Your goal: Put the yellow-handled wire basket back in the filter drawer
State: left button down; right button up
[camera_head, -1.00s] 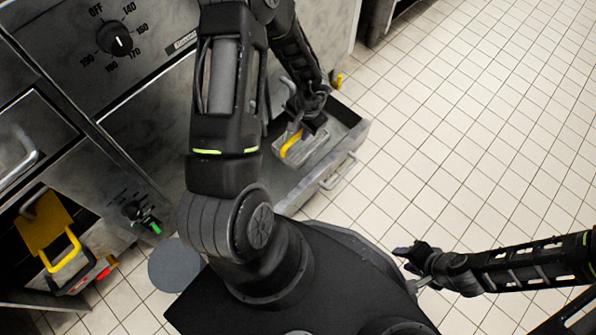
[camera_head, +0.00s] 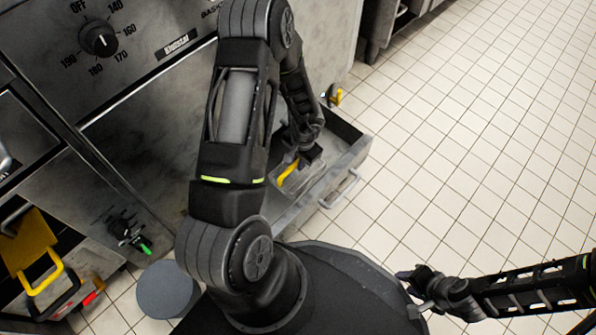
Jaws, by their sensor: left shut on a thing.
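The wire basket (camera_head: 309,172) with its yellow handle (camera_head: 288,173) is inside the open grey filter drawer (camera_head: 329,180), near the drawer's middle. Whether it rests on the drawer floor cannot be told. My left gripper (camera_head: 297,155) reaches down over the drawer and is shut on the basket at its handle. My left arm hides part of the drawer and the basket. My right gripper (camera_head: 411,279) is out over the tiled floor at the lower right, away from the drawer. Its fingers are too small and dark to read.
The steel fryer front with a temperature dial (camera_head: 99,39) stands behind my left arm. A yellow part (camera_head: 29,240) with a yellow handle sits in an opening at the lower left. A grey round object (camera_head: 167,290) stands on the floor. The tiled floor at right is clear.

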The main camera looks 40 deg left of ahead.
aim_at(298, 175)
pick_arm(q)
jog(key=shift+r, duration=0.1)
notch_tip(298, 175, down, 4)
jog(key=b, duration=0.2)
jog(key=shift+b, duration=0.35)
jog(key=shift+r, duration=0.1)
jog(key=c, duration=1.4)
grip_release()
